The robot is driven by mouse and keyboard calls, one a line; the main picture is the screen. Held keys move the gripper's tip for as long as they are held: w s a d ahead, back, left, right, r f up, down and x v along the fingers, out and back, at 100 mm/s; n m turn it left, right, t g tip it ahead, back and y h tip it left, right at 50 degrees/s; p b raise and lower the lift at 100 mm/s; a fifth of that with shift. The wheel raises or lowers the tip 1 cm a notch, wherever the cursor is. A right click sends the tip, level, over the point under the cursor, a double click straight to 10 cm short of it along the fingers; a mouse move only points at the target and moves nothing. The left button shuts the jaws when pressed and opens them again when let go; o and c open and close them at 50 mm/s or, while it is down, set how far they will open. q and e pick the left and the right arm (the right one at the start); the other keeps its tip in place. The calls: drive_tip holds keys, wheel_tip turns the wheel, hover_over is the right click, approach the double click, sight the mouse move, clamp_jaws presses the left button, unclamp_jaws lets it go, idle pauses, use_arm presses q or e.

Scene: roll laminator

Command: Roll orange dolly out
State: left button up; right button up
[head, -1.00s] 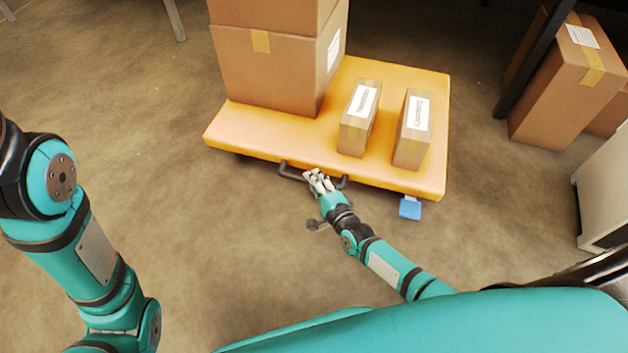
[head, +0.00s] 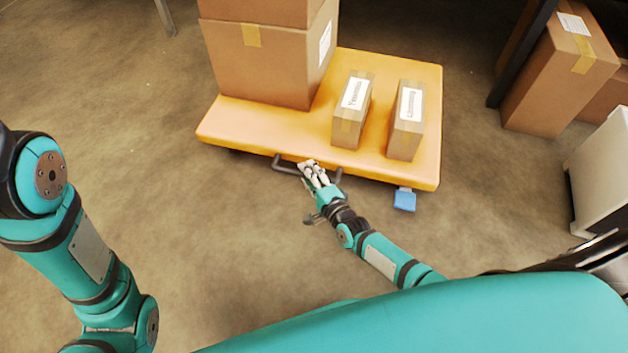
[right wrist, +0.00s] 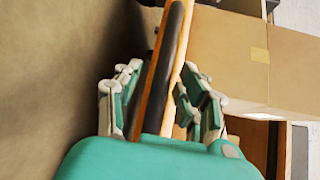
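The orange dolly (head: 259,117) is a flat platform on the floor in the upper middle of the head view. A dark loop handle (head: 284,166) sticks out from its near edge. My right gripper (head: 309,169) is at this handle, with pale fingers over its middle. In the right wrist view the fingers (right wrist: 158,88) stand apart on both sides of a dark bar (right wrist: 166,65) edged with orange; whether they touch it I cannot tell. My left arm shows at the left of the head view, but its gripper is out of the picture.
A stack of large cartons (head: 265,65) and two small labelled boxes, one left (head: 347,125) and one right (head: 405,135), ride on the dolly. A blue pedal (head: 404,200) is at its near right. Cartons (head: 555,80) and a white cabinet (head: 602,175) stand right. Near floor is clear.

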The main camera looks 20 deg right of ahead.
drive_tip(key=v, duration=1.2)
